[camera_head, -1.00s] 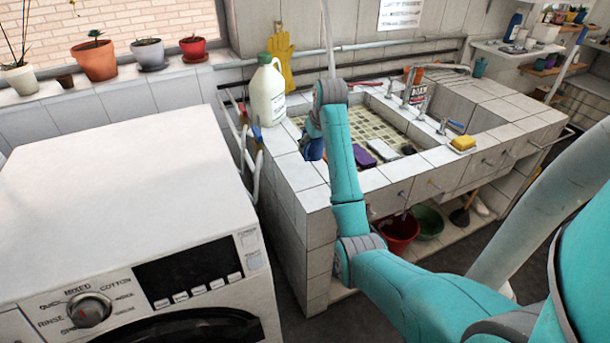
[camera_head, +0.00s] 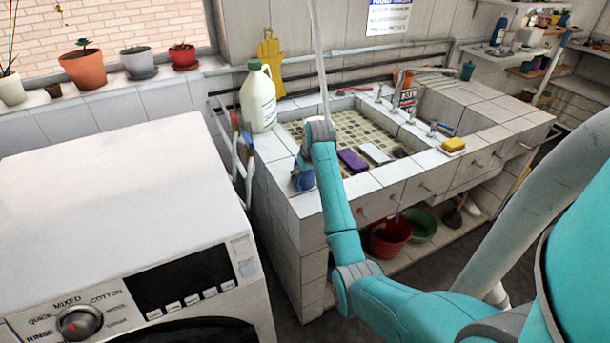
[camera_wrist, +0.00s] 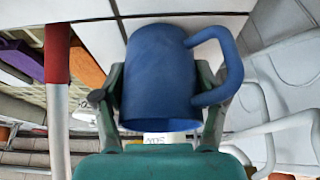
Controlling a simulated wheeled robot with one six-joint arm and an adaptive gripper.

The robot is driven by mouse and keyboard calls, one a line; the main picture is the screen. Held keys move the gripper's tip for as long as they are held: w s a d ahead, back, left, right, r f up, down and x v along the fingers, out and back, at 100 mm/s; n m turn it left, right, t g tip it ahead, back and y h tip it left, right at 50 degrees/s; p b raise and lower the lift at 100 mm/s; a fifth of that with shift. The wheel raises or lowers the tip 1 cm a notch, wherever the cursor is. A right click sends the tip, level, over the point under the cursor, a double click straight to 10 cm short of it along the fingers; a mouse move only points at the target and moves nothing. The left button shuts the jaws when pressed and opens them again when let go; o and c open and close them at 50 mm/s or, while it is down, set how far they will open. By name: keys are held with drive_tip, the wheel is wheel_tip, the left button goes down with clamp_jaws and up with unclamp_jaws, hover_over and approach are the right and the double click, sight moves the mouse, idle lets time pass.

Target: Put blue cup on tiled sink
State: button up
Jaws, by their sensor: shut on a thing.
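The blue cup (camera_wrist: 158,70) is held between the two fingers of my gripper (camera_wrist: 162,108) in the wrist view, its handle to the right. In the head view the cup (camera_head: 303,178) shows as a small blue patch beside my arm, over the left part of the tiled sink (camera_head: 283,182), near its front. My arm hides part of the cup and gripper there. I cannot tell whether the cup touches the tiles.
A white jug (camera_head: 258,98) stands on the sink's back left corner. A purple sponge (camera_head: 352,160) and a white one (camera_head: 375,153) lie in or by the basin; a yellow sponge (camera_head: 453,144) sits to the right. The washing machine (camera_head: 115,200) stands left.

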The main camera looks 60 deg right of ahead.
drive_tip(key=shift+f, duration=0.1)
drive_tip(key=o, duration=1.3)
drive_tip(key=shift+c, duration=0.2)
drive_tip(key=v, duration=1.2)
